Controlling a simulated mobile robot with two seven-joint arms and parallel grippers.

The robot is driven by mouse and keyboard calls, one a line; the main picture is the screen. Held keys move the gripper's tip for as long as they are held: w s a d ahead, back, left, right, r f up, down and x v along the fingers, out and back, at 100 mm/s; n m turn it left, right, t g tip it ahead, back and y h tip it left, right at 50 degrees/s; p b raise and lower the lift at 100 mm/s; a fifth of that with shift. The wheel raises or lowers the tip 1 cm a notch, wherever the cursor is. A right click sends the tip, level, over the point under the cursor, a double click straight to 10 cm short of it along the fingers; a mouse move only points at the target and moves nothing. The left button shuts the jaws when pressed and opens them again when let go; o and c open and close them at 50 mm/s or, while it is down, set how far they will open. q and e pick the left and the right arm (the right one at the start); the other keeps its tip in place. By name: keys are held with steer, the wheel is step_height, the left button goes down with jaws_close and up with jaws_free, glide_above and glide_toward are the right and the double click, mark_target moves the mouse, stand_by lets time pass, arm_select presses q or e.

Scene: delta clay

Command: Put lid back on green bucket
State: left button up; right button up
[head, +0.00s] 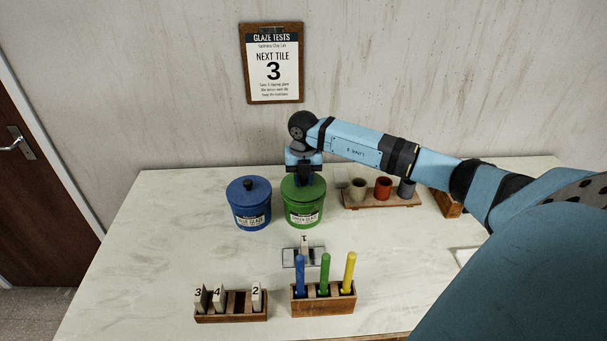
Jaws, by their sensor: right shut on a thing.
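The green bucket (303,213) stands on the pale table, left of centre at the back. Its green lid (314,189) is on top of the bucket and looks level. My right gripper (304,182) points down over the middle of the lid and is shut on it, most likely at its knob, which the gripper hides. I cannot tell whether the lid is fully seated. My left gripper is not in view.
A lidded blue bucket (250,210) stands close on the left. A wooden rack with cups (383,198) is on the right, under my right arm. In front are a small stand with tile 1 (304,245), a tile rack (231,317) and a holder with coloured sticks (324,304).

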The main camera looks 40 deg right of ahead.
steer(key=o, duration=1.5)
steer(key=shift+r+p, duration=2.2)
steer(key=shift+r, duration=1.3)
steer(key=shift+c, duration=0.4)
jaws_close()
